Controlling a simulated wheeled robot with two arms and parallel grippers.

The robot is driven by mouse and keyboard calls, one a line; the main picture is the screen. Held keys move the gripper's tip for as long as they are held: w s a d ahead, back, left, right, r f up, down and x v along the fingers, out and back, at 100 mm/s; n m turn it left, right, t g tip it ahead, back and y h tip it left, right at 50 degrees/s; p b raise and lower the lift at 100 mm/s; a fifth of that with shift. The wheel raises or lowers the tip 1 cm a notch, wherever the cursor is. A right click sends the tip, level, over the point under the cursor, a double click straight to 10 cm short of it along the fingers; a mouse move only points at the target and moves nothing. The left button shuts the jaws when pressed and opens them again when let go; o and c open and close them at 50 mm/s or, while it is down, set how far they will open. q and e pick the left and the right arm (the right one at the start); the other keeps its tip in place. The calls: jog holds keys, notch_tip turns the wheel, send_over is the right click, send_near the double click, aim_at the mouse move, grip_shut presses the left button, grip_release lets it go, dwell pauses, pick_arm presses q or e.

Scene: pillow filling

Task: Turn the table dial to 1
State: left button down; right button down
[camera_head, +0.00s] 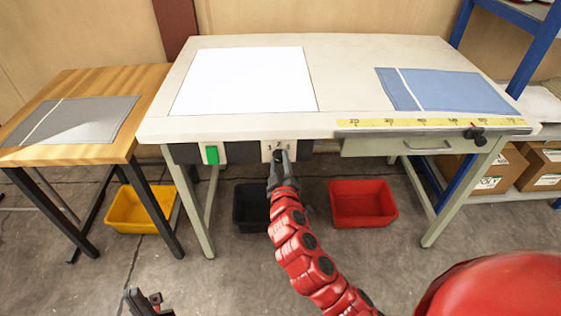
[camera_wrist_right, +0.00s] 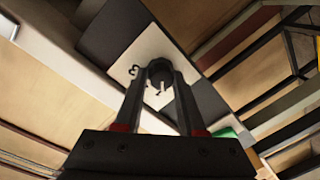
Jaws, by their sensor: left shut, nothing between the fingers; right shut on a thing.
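The table dial sits on a white plate (camera_head: 267,146) on the front edge of the large white table (camera_head: 345,55). The plate carries printed numbers; a 3 shows beside the fingers in the right wrist view, where the plate (camera_wrist_right: 128,52) also appears. My right gripper (camera_head: 282,153) reaches up to the plate and is shut on the dial knob (camera_wrist_right: 158,86). The fingers cover most of the knob, so I cannot tell which number it points to. My left gripper (camera_head: 148,302) is low at the bottom edge of the head view, shut and empty, away from the table.
A green switch (camera_head: 211,154) is left of the dial. A drawer (camera_head: 420,146) is to its right, below a yellow ruler (camera_head: 430,122). Yellow (camera_head: 140,208), black (camera_head: 251,207) and red bins (camera_head: 362,203) stand on the floor below. A wooden table (camera_head: 75,140) is at left.

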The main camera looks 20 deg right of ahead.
jog(key=shift+a, duration=0.1)
jog(key=c, duration=0.9)
grip_release()
jog(key=o, duration=0.4)
jog(key=shift+w, duration=0.15)
jog(key=shift+p+v, duration=2)
jog(key=shift+v, duration=6.8)
jog(key=shift+w, duration=0.1)
